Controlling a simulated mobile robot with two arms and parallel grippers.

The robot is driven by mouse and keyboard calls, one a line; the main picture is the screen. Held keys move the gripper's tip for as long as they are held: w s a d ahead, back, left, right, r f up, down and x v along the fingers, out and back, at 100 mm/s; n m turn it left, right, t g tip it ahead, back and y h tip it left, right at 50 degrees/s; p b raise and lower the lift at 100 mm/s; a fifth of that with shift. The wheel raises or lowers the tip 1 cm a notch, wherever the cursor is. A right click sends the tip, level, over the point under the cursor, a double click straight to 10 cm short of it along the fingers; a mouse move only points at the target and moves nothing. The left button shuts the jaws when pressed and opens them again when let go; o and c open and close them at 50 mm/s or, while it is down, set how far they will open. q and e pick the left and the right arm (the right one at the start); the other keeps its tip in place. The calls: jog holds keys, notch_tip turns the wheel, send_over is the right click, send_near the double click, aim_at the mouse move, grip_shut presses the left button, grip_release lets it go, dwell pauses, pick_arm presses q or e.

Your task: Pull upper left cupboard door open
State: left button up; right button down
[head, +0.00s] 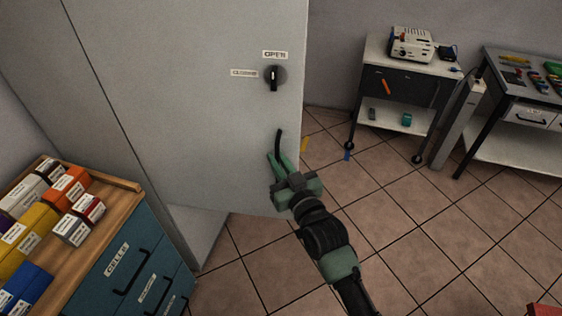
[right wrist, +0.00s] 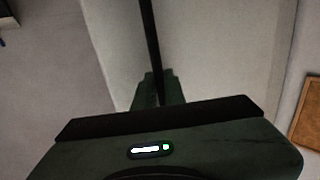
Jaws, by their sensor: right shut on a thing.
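The upper cupboard door (head: 200,110) is a large plain grey panel in the head view. Its lower edge stands out over the floor, past the paler panel below (head: 194,226), so it looks swung partly out. A black knob (head: 274,78) on it has a pointer upright, toward the OPEN label. A black bar handle (head: 279,144) is low near the door's right edge. My right gripper (head: 280,162) is shut on this handle. In the right wrist view, the handle (right wrist: 150,40) runs up from between the fingers. My left gripper is out of view.
A blue drawer unit with a wooden top (head: 128,184) and several boxes stands at the lower left. A wheeled cart (head: 384,82) with a device on it and a workbench (head: 520,144) stand at the right.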

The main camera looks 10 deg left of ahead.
jog(key=shift+a+r, duration=0.15)
jog(key=c, duration=1.6)
grip_release()
jog(key=shift+c, duration=0.2)
jog(key=shift+o, duration=0.7)
jog(key=shift+s+a, duration=0.1)
jog(key=shift+s+d, duration=0.1)
jog(key=shift+d, duration=0.1)
jog(key=b+v, duration=0.1)
jog(key=v, duration=0.6)
jog(key=shift+s+b, duration=0.25)
jog(key=shift+b, duration=0.15)
